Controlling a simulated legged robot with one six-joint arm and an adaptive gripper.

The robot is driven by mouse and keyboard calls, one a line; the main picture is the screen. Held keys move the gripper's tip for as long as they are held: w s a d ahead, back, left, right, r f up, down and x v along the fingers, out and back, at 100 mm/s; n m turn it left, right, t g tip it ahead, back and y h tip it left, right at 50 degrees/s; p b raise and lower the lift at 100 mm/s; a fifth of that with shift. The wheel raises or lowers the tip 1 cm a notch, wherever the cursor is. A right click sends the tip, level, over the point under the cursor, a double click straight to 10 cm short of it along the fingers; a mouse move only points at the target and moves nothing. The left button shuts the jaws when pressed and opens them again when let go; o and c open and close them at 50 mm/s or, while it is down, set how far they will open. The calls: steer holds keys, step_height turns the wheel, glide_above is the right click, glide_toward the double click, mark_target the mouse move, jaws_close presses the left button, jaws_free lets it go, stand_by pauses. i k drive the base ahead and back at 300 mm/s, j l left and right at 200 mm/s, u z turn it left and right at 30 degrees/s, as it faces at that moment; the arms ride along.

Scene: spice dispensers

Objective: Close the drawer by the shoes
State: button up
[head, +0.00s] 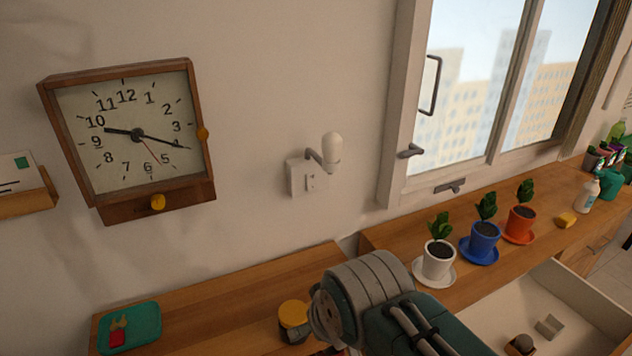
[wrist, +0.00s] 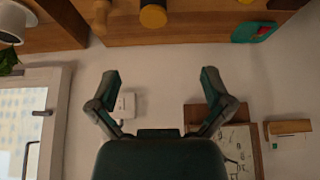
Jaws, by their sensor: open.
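A pulled-out drawer with a pale interior (head: 490,318) is at the lower right of the head view, below the wooden counter (head: 400,240). It holds a small dark round item (head: 521,344) and a small grey block (head: 549,327). Its near part is cut off by the frame. No shoes are in view, so I cannot tell whether this is the drawer by the shoes. My gripper (wrist: 159,82) is open and empty in the wrist view, its fingers spread before the wall. My arm crosses the lower middle of the head view, left of the drawer; the fingers are not clear there.
White (head: 438,262), blue (head: 484,240) and orange (head: 520,222) plant pots stand on the counter above the drawer. A yellow-lidded jar (head: 293,314) is close to my arm. A clock (head: 130,135) and wall lamp (head: 318,165) are on the wall. A white bottle (head: 588,195) stands farther right.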

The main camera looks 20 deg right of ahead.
mark_target(564, 314)
steer(key=k+l, duration=0.35)
steer(key=l, duration=0.15)
steer(key=k+l, duration=0.35)
steer(key=l, duration=0.15)
steer(key=k+l+z, duration=0.15)
steer(key=z, duration=1.85)
steer(key=k+u, duration=0.2)
steer(key=k, duration=0.35)
